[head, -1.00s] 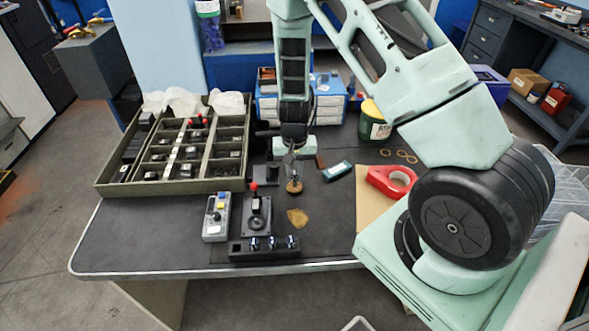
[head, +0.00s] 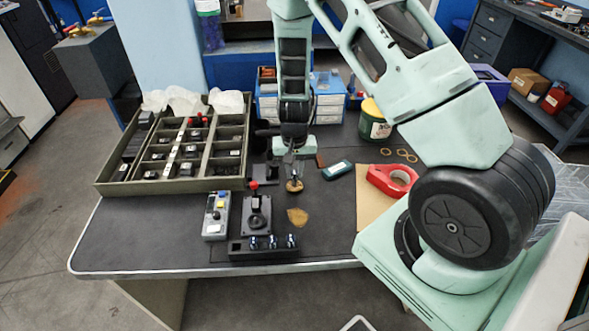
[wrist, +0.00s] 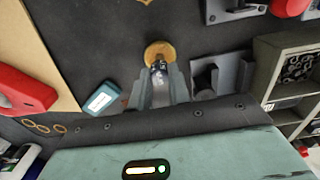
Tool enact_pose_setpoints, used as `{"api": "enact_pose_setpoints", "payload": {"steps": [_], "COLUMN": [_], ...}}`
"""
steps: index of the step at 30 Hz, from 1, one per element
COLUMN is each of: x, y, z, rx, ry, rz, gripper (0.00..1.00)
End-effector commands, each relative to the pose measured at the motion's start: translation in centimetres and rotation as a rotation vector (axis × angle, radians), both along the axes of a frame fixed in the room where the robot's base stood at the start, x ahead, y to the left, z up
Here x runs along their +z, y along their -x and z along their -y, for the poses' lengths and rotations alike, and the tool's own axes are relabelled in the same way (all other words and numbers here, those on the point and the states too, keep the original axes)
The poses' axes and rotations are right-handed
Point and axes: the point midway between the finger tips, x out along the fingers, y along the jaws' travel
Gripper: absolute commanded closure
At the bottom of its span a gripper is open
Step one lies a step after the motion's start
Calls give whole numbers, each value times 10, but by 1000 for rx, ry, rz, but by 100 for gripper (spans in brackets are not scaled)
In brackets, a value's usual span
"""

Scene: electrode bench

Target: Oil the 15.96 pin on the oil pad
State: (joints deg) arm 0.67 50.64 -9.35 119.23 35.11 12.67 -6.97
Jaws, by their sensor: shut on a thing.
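My gripper (wrist: 160,88) is shut on a small dark metallic pin (wrist: 159,70), which points down between the fingertips. The pin's lower end meets the round amber-brown pad (wrist: 157,48) in the wrist view; I cannot tell whether it touches or hovers just above. In the head view my gripper (head: 294,165) is directly over the same round pad (head: 295,186). The pin's size marking cannot be read. The fingers hide the pin's upper part.
An irregular tan patch (head: 298,217) lies in front of the pad. A lever fixture (head: 257,216), a grey control box (head: 216,217) and a black block with several pins (head: 263,249) stand nearby.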

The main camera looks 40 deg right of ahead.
Motion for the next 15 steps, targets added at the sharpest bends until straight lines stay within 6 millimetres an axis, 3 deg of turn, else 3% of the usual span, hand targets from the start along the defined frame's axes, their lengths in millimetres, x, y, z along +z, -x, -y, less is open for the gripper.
{"api": "enact_pose_setpoints", "payload": {"steps": [15], "x": [6], "y": [1], "z": [0], "rx": [1], "ry": [0], "rz": [-2], "gripper": [100]}}
